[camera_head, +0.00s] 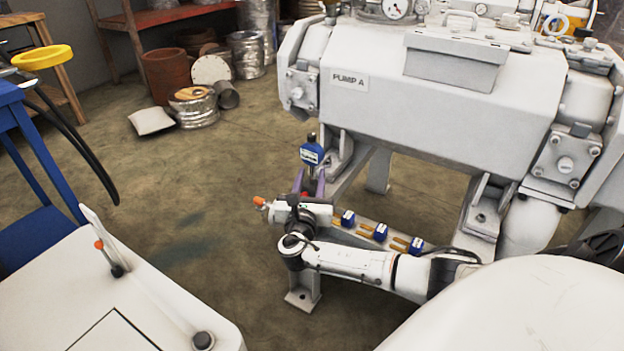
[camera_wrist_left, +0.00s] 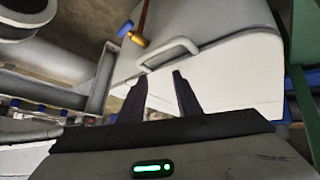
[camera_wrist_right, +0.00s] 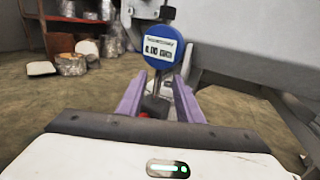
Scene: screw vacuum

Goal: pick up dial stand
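The dial stand has a blue dial gauge with a light display (camera_head: 312,153), standing upright by the pump's near left foot. In the right wrist view its blue dial (camera_wrist_right: 162,46) rises just beyond the fingertips, and a dark lower part (camera_wrist_right: 155,104) shows between the fingers. My right gripper (camera_head: 309,181) has its purple fingers apart, one on each side of the stand's lower part; it also shows in the right wrist view (camera_wrist_right: 160,80). Contact cannot be made out. My left gripper (camera_wrist_left: 158,77) is open and empty, and out of the head view.
The white machine marked PUMP A (camera_head: 480,110) stands behind my right arm. Several small blue gauges (camera_head: 380,232) lie along its lower rail. A blue cart (camera_head: 35,215) with a yellow ring (camera_head: 42,57) is at left. Buckets (camera_head: 165,76) stand at the back; the middle floor is clear.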

